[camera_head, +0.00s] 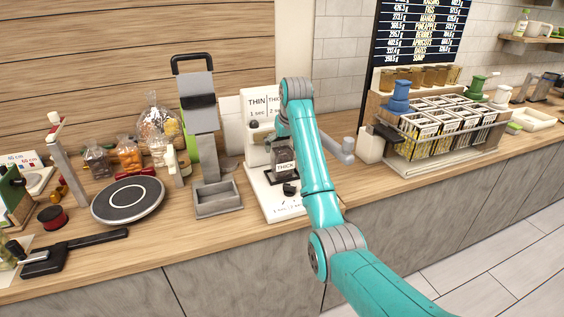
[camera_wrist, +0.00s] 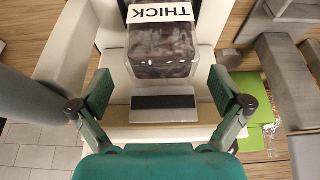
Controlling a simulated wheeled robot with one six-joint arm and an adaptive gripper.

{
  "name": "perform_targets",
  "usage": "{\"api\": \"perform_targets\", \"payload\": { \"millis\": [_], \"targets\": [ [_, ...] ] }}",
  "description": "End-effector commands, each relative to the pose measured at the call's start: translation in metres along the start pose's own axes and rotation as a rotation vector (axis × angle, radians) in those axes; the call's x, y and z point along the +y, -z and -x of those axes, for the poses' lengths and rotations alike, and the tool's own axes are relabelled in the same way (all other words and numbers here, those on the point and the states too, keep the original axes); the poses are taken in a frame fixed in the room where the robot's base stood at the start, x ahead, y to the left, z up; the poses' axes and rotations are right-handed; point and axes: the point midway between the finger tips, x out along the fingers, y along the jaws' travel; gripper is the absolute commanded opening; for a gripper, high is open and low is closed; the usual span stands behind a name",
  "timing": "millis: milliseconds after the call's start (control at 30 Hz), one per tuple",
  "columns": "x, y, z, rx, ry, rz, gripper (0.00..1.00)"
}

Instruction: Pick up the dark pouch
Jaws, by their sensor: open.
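A clear pouch with dark contents (camera_wrist: 160,55) stands in a white stand (camera_wrist: 60,60), with a THICK label (camera_wrist: 163,12) across its far part in the wrist view. Its header strip (camera_wrist: 163,102) faces me. In the head view this dark pouch (camera_head: 283,154) shows beside my arm. My gripper (camera_wrist: 162,92) is open, with one finger on each side of the pouch near its header; I see gaps between the pads and the pouch. My arm hides most of the gripper in the head view. Another dark-filled bag (camera_head: 97,162) stands at the left of the counter.
A grey device (camera_head: 205,130) with a tray stands left of the white stand. A round grey plate (camera_head: 128,201) and an orange-filled bag (camera_head: 129,154) are farther left. A wire rack of packets (camera_head: 440,133) stands to the right. The counter's front edge is close to my arm.

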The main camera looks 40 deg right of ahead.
Motion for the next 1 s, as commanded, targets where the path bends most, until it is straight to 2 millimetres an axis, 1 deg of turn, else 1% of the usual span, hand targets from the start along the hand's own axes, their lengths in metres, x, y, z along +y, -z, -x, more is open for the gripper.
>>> {"api": "perform_targets", "payload": {
  "millis": [200,300,400,600,633,667,700,767,800,867,900,1000],
  "targets": [
    [-0.002,0.000,-0.032,-0.004,0.000,0.000,1.00],
    [-0.002,0.000,-0.042,-0.003,0.000,0.000,1.00],
    [-0.002,0.001,-0.046,0.000,0.000,0.000,1.00],
    [-0.002,0.001,-0.047,0.000,0.000,0.000,1.00],
    [-0.002,0.001,-0.047,0.000,0.000,0.000,0.97],
    [-0.002,0.001,-0.047,0.000,0.000,0.000,0.90],
    [-0.002,0.001,-0.046,0.000,0.000,0.000,0.80],
    [-0.002,0.001,-0.046,0.000,0.000,0.000,0.65],
    [-0.002,0.001,-0.047,-0.001,0.000,0.000,0.55],
    [-0.002,0.001,-0.047,-0.001,0.000,0.000,0.40],
    [-0.002,0.001,-0.047,-0.001,0.000,0.000,0.34],
    [-0.002,0.001,-0.047,-0.001,0.000,0.000,0.34]
  ]
}}
